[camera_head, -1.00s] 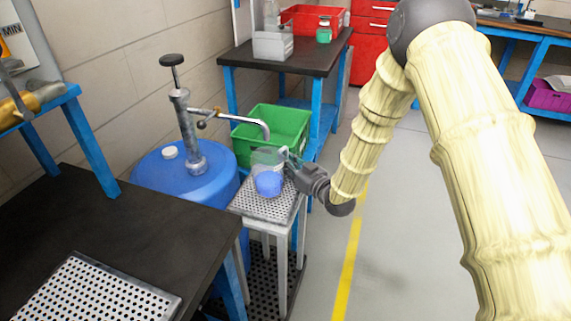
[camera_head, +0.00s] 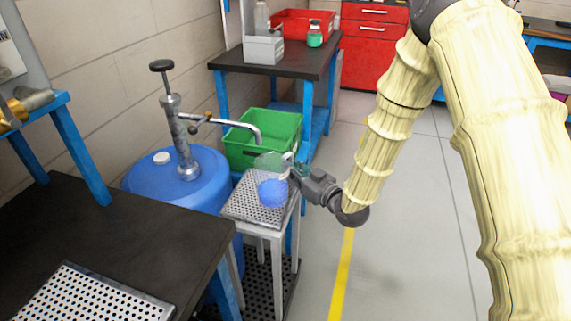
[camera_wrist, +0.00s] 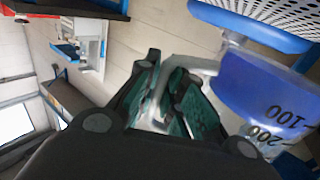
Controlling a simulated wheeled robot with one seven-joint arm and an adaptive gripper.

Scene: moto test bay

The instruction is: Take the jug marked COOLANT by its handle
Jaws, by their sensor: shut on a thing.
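A clear measuring jug (camera_head: 272,193) with blue liquid in its lower part is at the perforated top of a small stand (camera_head: 240,207). In the wrist view the jug (camera_wrist: 262,95) shows the marks 100 and 200; no COOLANT marking is readable. Its pale handle (camera_wrist: 202,64) runs between the dark green-padded fingers of my gripper (camera_wrist: 172,95). My gripper (camera_head: 296,167) comes from the right and is shut on the handle. I cannot tell whether the jug's base touches the stand.
A blue drum (camera_head: 205,196) with a hand pump stands left, its spout (camera_head: 245,127) reaching towards the jug. A green crate (camera_head: 262,152) is behind. A dark workbench (camera_head: 130,235) is at front left. The floor at right is clear.

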